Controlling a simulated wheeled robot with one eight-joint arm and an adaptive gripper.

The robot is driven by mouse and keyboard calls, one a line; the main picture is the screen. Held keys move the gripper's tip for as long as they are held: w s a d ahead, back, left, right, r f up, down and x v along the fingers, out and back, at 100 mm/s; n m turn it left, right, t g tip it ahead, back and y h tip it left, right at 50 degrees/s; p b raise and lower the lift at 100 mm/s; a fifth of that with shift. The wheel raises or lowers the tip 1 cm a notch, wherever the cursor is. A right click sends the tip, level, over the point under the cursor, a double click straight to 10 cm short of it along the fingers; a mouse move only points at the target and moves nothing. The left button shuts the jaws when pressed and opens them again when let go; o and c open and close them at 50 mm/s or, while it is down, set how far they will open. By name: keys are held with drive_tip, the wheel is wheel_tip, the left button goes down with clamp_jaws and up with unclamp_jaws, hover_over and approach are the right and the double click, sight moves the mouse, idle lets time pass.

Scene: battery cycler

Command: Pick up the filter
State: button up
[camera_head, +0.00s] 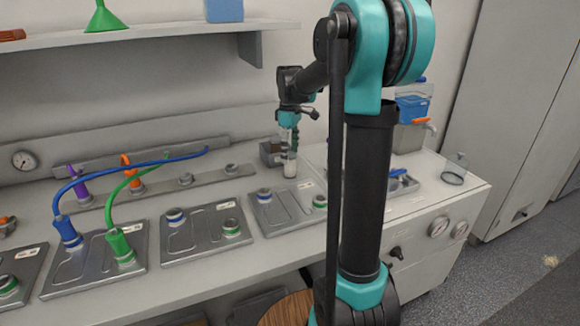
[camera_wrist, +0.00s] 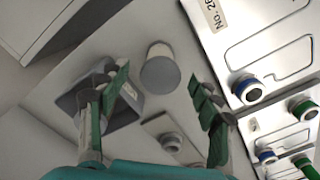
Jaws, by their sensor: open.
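The likely filter is a small white cylinder with a grey end face (camera_wrist: 160,70). In the wrist view it lies ahead of my gripper (camera_wrist: 158,84), in line with the gap between the two green-padded fingers. The fingers are spread and empty, and I see no contact with the cylinder. In the head view a white cylinder (camera_head: 290,168) stands on the bench just below my downward-pointing gripper (camera_head: 289,150). The exact gap between fingertips and cylinder is hard to tell there.
A dark grey block (camera_head: 270,153) stands close behind-left of the cylinder, and also shows beside the left finger (camera_wrist: 122,108). A metal plate with capped ports (camera_head: 285,208) lies in front. A shelf (camera_head: 150,32) hangs above.

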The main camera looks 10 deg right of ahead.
wheel_tip(320, 180, down, 2)
drive_tip(key=c, duration=1.2)
drive_tip(key=shift+r, duration=0.1)
drive_tip(key=shift+c, duration=0.2)
